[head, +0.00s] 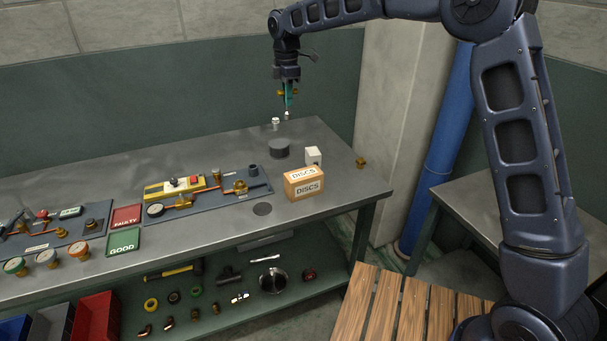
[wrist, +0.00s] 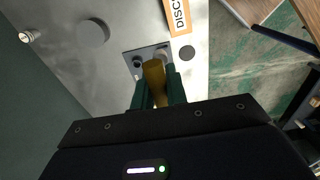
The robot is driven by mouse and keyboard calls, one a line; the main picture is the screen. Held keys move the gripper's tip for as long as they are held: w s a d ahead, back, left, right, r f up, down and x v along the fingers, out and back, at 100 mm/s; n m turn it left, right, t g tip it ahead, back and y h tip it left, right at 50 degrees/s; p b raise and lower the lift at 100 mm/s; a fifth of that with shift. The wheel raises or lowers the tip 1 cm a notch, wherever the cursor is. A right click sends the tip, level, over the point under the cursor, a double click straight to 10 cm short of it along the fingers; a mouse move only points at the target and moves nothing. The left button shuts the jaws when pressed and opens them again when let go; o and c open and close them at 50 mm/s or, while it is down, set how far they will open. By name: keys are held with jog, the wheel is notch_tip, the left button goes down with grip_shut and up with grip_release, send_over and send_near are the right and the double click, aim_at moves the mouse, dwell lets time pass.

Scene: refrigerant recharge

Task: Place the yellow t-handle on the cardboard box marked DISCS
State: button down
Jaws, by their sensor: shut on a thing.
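My gripper (head: 288,98) is shut on the yellow t-handle (wrist: 154,75), held in the air above the back right part of the workbench. In the wrist view the handle is a brass-yellow piece between the two green fingers (wrist: 157,92). In the head view small yellow ends show on both sides of the fingers. The cardboard box marked DISCS (head: 303,185) stands near the bench's front right edge, below and in front of my gripper, apart from it. Its top looks bare. The box shows partly at the top of the wrist view (wrist: 179,17).
A white block (head: 313,155) stands just behind the box, a dark cylinder (head: 279,149) behind that. A small white fitting (head: 276,124) is near the back edge. A flat dark disc (head: 262,209) lies left of the box. Panels with pipes and signs fill the bench's left.

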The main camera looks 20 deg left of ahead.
jog(key=s+d+r, duration=0.1)
jog(key=d, duration=0.4)
send_over(304, 174)
notch_tip(304, 174, down, 20)
jog(key=shift+w+a+r, duration=0.1)
dwell(0.3)
jog(key=c, duration=1.4)
grip_release()
notch_tip(304, 174, up, 12)
